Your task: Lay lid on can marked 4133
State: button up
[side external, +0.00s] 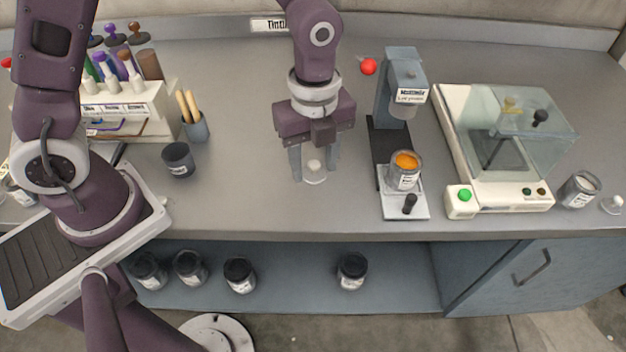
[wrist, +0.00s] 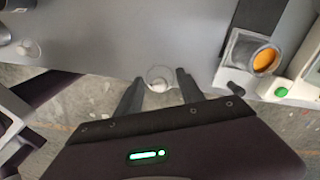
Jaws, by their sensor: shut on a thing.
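My gripper (side external: 315,176) points down over the middle of the bench and is shut on the white knob of a clear round lid (side external: 314,179). The wrist view also shows the lid (wrist: 158,73) between the fingertips. I cannot tell whether the lid touches the bench. An open can of orange paint (side external: 403,179) stands on the mixer's base, right of my gripper; it shows in the wrist view (wrist: 239,48) too. Another open can (side external: 579,190) with pale contents stands at the far right. The can labels are too small to read, so I cannot tell which is 4133.
A grey mixer (side external: 399,78) stands behind the orange can. A clear-hooded machine (side external: 498,194) is right of it. A dark cup (side external: 178,160) and a brush pot (side external: 197,129) are at left. Another small lid (side external: 612,205) lies far right. Closed cans (side external: 240,276) sit on the lower shelf.

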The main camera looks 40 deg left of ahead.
jog(key=w+d+r+n, duration=0.2)
jog(key=w+d, duration=0.2)
jog(key=w, duration=0.4)
jog(key=w+d+r+n, duration=0.25)
jog(key=w+d, duration=0.25)
jog(key=w, duration=0.3)
jog(key=shift+w+a+f, duration=0.1)
jog(key=shift+f, duration=1.35)
jog(key=shift+w+f, duration=0.1)
jog(key=shift+f, duration=1.35)
jog(key=shift+f, duration=0.4)
jog(key=o, duration=1.4)
jog(key=shift+o, duration=0.3)
jog(key=o, duration=0.4)
